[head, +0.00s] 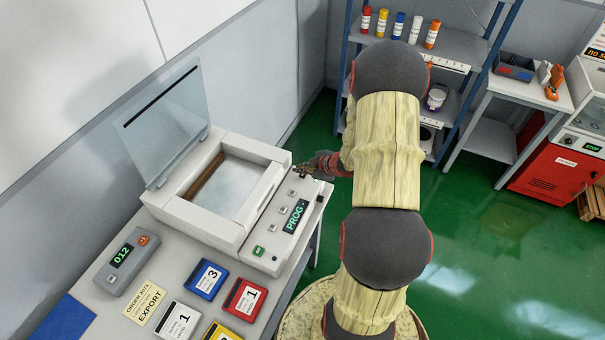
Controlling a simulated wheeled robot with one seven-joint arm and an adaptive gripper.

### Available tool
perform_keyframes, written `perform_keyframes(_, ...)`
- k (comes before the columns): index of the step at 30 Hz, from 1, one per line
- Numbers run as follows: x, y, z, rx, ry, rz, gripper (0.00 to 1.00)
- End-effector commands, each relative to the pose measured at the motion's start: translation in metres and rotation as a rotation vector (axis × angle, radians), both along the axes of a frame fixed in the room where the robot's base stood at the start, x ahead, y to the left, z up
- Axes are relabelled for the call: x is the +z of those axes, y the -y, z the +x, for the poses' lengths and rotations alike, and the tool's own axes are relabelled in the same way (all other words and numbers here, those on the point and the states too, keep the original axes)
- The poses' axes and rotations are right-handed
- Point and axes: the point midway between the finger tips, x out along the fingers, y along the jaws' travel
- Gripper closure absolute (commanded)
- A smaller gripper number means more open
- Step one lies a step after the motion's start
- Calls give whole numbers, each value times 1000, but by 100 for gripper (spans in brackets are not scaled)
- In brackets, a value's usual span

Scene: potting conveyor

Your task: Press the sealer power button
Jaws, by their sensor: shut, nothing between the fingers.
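The sealer (190,210) is a white machine on the grey table, with a clear lid standing open and an empty-looking shallow chamber. Its sloped control panel (262,232) on the right carries a display (295,216) reading "PROG -", several small grey buttons and a green button (258,251) near the front end. No power label is legible. My gripper (301,171) is shut and empty at the far end of the panel. Its fingertips are over or just above a dark patch there, and partly hide it. I cannot tell whether they touch.
A grey box (126,260) showing "012", an EXPORT card (146,303), and blue (207,281), white (177,322), red (246,300) and yellow (222,332) cartridges lie in front of the sealer. The open lid (165,125) stands left. A shelf (448,62) is behind my arm.

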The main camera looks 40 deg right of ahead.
Motion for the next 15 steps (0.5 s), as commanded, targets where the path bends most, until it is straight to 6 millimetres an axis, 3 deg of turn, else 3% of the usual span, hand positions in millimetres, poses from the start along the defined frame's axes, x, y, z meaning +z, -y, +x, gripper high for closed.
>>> perform_keyframes(15, 51, 0, 0, 0, 1, -1, 100)
